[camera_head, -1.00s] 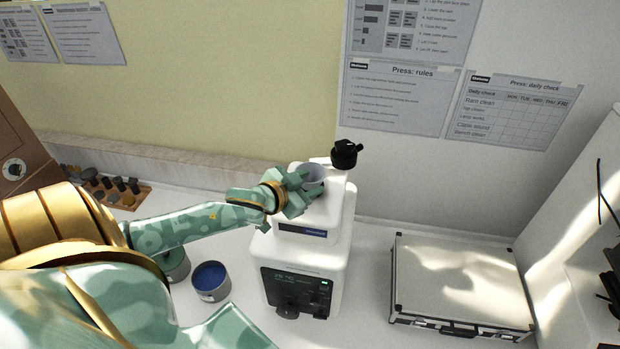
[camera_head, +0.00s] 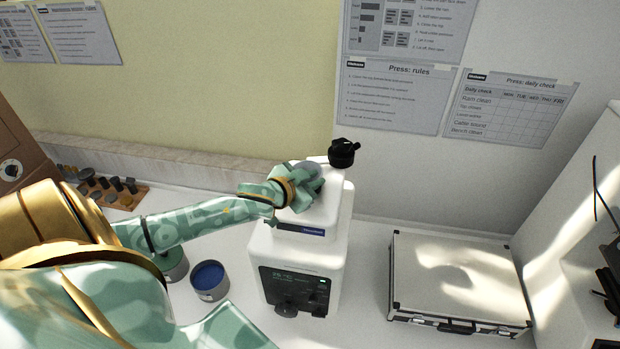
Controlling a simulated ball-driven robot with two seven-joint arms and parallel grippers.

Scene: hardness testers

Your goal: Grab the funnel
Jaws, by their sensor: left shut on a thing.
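The funnel (camera_head: 308,169) is a grey cup-like piece on top of the white machine (camera_head: 298,250), and most of it is hidden behind my left gripper. My left gripper (camera_head: 306,183) is at the machine's top, shut on the funnel. I cannot tell whether the funnel is clear of the machine's top. My right gripper is not in view.
A black knob (camera_head: 342,153) stands at the machine's top, just right of the gripper. A silver case (camera_head: 455,280) lies to the right. A blue-filled tin (camera_head: 209,280) stands left of the machine. A wooden tray (camera_head: 125,199) with dark pieces is farther left.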

